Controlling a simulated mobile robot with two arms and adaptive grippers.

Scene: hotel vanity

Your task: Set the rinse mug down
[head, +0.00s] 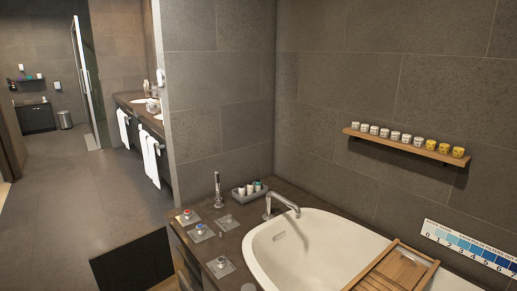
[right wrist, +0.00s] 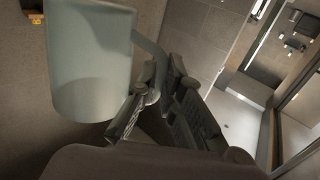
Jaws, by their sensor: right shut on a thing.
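A pale, whitish mug (right wrist: 90,60) fills the upper left of the right wrist view, with its handle (right wrist: 150,45) on the right side. My right gripper (right wrist: 158,90) is shut on the mug's handle, near its lower end. The mug is held up, and no surface shows touching it. What is inside the mug cannot be made out. Neither gripper shows in the head view, and my left gripper is in no view.
In the head view, a white bathtub (head: 258,240) sits in a dark surround with a chrome faucet (head: 283,203) and a small tray of bottles (head: 236,194). A wooden rack (head: 425,262) spans the tub. A wall shelf (head: 405,142) holds several small jars. Open floor (head: 80,205) lies left.

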